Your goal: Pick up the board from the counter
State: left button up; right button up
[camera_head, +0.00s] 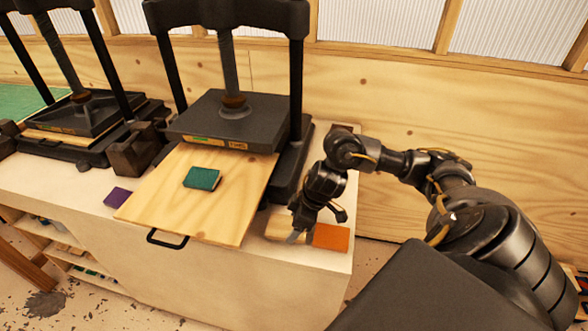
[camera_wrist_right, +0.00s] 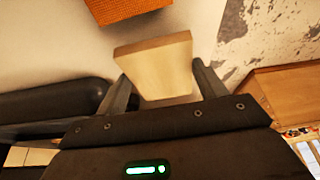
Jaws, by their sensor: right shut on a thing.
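A small pale wooden board (camera_head: 277,228) is at the counter's right end, beside an orange block (camera_head: 330,237). My right gripper (camera_head: 302,228) reaches down over it and partly hides it. In the right wrist view, the gripper (camera_wrist_right: 163,88) is shut on the board (camera_wrist_right: 157,70), with one finger on each side. The orange block (camera_wrist_right: 122,8) shows just beyond it there. I cannot tell whether the board touches the counter (camera_head: 240,275). My left gripper is not in view.
A black press (camera_head: 222,118) stands behind a large plywood sheet (camera_head: 165,205) bearing a green block (camera_head: 202,178). A purple block (camera_head: 118,197) lies to its left. A second press (camera_head: 85,115) stands far left. A wooden wall (camera_head: 430,150) rises behind the counter.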

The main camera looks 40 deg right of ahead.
jog(key=s+a+r+p, duration=0.8)
jog(key=a+r+p, duration=0.2)
jog(key=a+p, duration=0.1)
jog(key=shift+a, duration=0.2)
